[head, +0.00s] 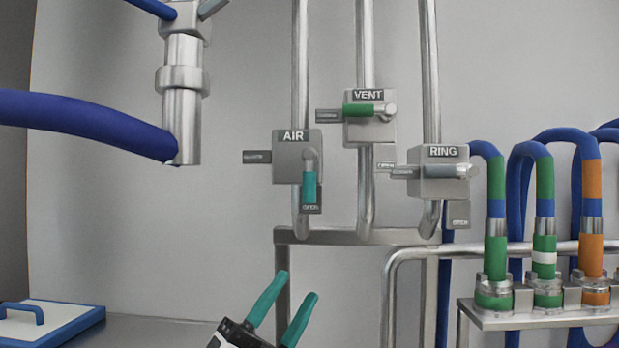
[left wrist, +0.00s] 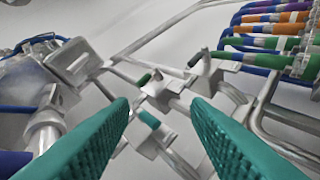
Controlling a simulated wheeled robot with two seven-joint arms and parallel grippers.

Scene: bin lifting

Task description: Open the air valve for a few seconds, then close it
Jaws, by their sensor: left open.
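The AIR valve (head: 297,155) is a grey box on a vertical pipe at the middle of the head view. Its teal-tipped handle (head: 309,186) points straight down, over the OPEN plate (head: 311,209). The plate to its left is uncovered. My left gripper (head: 298,284), with teal fingers, is open and empty, below the AIR valve and apart from it. In the left wrist view, the open fingers (left wrist: 161,101) frame several valves, and a teal-tipped handle (left wrist: 149,119) shows between them. My right gripper is not in view.
The VENT valve (head: 371,131) has a green handle pointing left. The RING valve (head: 444,182) has a grey handle pointing left. Coloured hose couplings (head: 496,262) stand on a rack at the right. A blue-edged white lid (head: 50,325) lies at the lower left. Pipes run around the valves.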

